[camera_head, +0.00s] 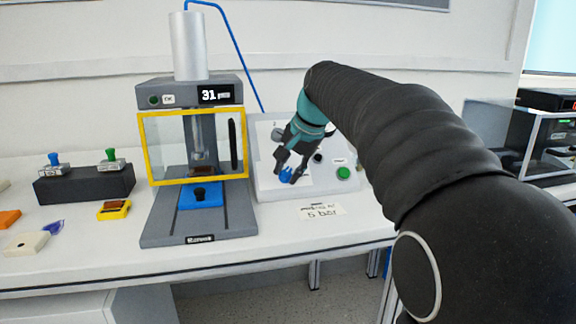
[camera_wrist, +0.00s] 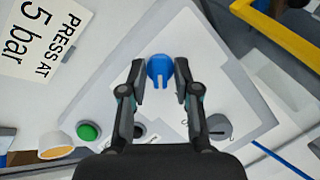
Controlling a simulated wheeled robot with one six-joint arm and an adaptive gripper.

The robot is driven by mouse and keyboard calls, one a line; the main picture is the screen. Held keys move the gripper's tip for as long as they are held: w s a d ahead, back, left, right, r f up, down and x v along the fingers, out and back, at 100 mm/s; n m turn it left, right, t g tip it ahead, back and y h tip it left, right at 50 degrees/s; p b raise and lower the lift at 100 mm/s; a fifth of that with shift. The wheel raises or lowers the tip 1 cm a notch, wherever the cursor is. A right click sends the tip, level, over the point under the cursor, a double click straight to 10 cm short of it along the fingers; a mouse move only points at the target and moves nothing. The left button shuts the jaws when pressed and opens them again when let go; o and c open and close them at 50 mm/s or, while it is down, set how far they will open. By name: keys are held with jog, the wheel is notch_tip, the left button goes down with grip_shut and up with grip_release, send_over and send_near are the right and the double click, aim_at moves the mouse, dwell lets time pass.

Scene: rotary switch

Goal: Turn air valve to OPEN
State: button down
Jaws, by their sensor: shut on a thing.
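The air valve is a blue rotary knob (camera_head: 286,174) low on a sloped light-grey control panel (camera_head: 268,187). In the wrist view the blue knob (camera_wrist: 160,70) sits between the two fingertips, with a pale slot on the side facing the gripper's base. My gripper (camera_head: 292,165) reaches down to the panel from the right, and its fingers are shut on the knob. In the wrist view my gripper (camera_wrist: 160,80) has one finger on each side of it. Any OPEN marking is not readable.
A press with a yellow-framed guard (camera_head: 150,150) stands left of the panel. A green button (camera_head: 343,173) and a grey dial (camera_wrist: 219,126) are on the panel. A card reading "PRESS AT 5 bar" (camera_wrist: 38,38) lies in front. A dark block (camera_head: 84,184) holds stamps at left.

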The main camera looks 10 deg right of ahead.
jog(key=m+t+y, duration=0.1)
jog(key=m, duration=0.3)
jog(key=shift+s+d, duration=0.1)
jog(key=m, duration=0.2)
jog(key=m+t, duration=0.1)
jog(key=m, duration=0.2)
jog(key=shift+f+t+p, duration=0.1)
jog(key=shift+t+p, duration=0.2)
jog(key=shift+p, duration=0.1)
jog(key=c, duration=1.2)
grip_release()
jog(key=shift+o, duration=0.2)
jog(key=v, duration=1.2)
jog(key=shift+d, duration=0.2)
